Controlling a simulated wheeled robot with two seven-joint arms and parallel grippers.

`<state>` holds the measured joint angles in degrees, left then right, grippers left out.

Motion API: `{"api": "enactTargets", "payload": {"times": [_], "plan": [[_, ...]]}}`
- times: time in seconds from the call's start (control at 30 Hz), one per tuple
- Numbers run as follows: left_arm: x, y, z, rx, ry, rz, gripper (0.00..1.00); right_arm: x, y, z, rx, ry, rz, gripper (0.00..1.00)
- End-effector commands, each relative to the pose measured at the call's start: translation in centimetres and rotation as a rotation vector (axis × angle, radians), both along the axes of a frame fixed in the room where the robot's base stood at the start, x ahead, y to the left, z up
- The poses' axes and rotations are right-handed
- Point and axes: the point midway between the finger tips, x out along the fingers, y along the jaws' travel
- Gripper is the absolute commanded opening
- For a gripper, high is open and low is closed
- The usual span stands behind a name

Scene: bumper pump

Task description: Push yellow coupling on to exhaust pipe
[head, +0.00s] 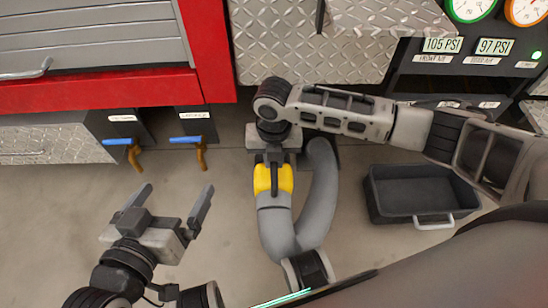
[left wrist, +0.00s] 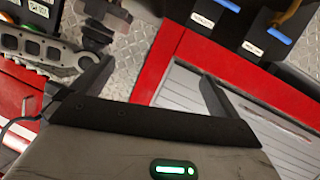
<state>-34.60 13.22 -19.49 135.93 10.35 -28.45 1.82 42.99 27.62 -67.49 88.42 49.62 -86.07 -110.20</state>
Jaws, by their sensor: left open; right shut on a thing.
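The yellow coupling (head: 284,179) sits in the middle of the head view, at the upper end of the grey curved exhaust pipe (head: 276,228). A second grey branch of the pipe curves up on the right. My right gripper (head: 273,178) comes down from above and is shut on the yellow coupling, a dark finger lying across its front. The gripper hides part of the coupling, so I cannot tell how far it sits over the pipe. My left gripper (head: 177,190) is open and empty, left of the pipe and apart from it; its fingers also show in the left wrist view (left wrist: 152,78).
A black bin (head: 395,214) with a pale handle stands on the floor at right. Two blue-handled taps (head: 187,140) stick out at left below a red and grey cabinet (head: 90,95). Gauges (head: 470,6) are at upper right. Floor around my left gripper is clear.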

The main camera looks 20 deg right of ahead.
Motion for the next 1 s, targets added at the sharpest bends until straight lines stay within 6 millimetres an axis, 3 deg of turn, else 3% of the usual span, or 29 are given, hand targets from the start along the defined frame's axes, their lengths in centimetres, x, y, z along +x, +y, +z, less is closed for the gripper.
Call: {"api": "enactTargets", "payload": {"times": [0.23, 0.6, 1.0], "plan": [[0.3, -0.3, -0.4, -0.062, -0.011, 0.0, 1.0, 1.8, -0.4, -0.2, 0.001, -0.007, -0.003, 0.0], [0.6, -1.3, 1.3, -0.228, -0.055, -0.005, 1.0, 4.7, -1.2, -0.2, 0.001, -0.008, -0.002, 0.0], [0.6, -1.5, 1.9, -0.284, -0.061, -0.011, 1.0, 5.6, -1.5, 0.2, 0.003, -0.005, -0.001, 0.0]]}}
